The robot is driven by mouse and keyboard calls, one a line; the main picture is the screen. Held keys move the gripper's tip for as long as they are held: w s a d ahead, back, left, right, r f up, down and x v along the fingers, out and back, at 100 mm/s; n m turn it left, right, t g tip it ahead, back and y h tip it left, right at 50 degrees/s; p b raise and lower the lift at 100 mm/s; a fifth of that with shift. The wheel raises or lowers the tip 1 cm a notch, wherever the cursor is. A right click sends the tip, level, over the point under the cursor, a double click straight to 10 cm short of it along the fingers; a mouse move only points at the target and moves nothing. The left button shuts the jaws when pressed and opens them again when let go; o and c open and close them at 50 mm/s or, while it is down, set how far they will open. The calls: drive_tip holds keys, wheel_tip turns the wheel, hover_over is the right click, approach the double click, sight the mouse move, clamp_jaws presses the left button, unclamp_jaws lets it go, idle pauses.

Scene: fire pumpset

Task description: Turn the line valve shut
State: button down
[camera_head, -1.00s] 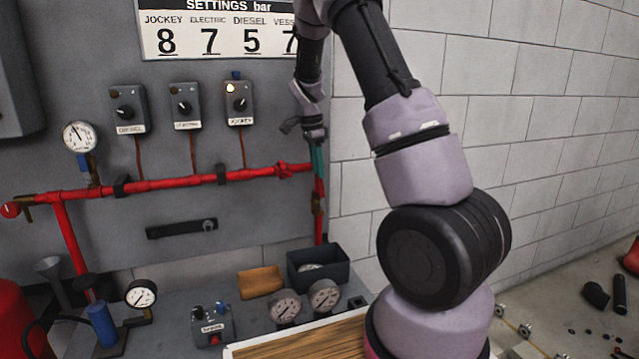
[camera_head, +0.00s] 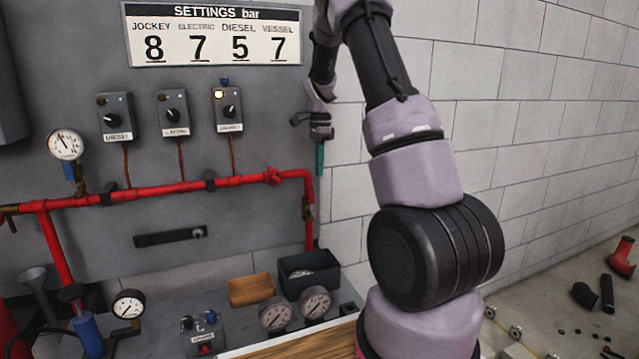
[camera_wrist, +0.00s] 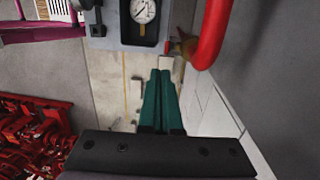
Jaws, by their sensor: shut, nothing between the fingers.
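The red pipe (camera_head: 160,190) runs along the grey panel and bends down at its right end. A small brass fitting (camera_head: 307,209), which looks like a valve, sits on this downward leg; its handle position is too small to tell. A brass fitting (camera_wrist: 184,47) also shows beside the red pipe (camera_wrist: 212,35) in the wrist view. My gripper (camera_head: 320,172) points down, just right of the downward leg, above the brass fitting in the picture and apart from it. Its teal fingers (camera_wrist: 162,75) are together and empty.
The white block wall (camera_head: 480,110) stands close to the right of my gripper. A dark open bin (camera_head: 310,275) and loose gauges (camera_head: 315,303) lie on the bench below. A brass fitting (camera_head: 8,215) is at the pipe's left end. Red machinery (camera_wrist: 35,140) shows lower left in the wrist view.

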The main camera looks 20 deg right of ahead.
drive_tip(key=d+y, duration=0.3)
drive_tip(key=d, duration=0.2)
drive_tip(key=t+y, duration=0.1)
drive_tip(key=y, duration=0.3)
approach(312, 200)
wheel_tip(312, 200, down, 3)
drive_tip(key=a, duration=0.3)
drive_tip(key=shift+f, duration=0.2)
drive_tip(key=shift+w, duration=0.1)
idle(0.3)
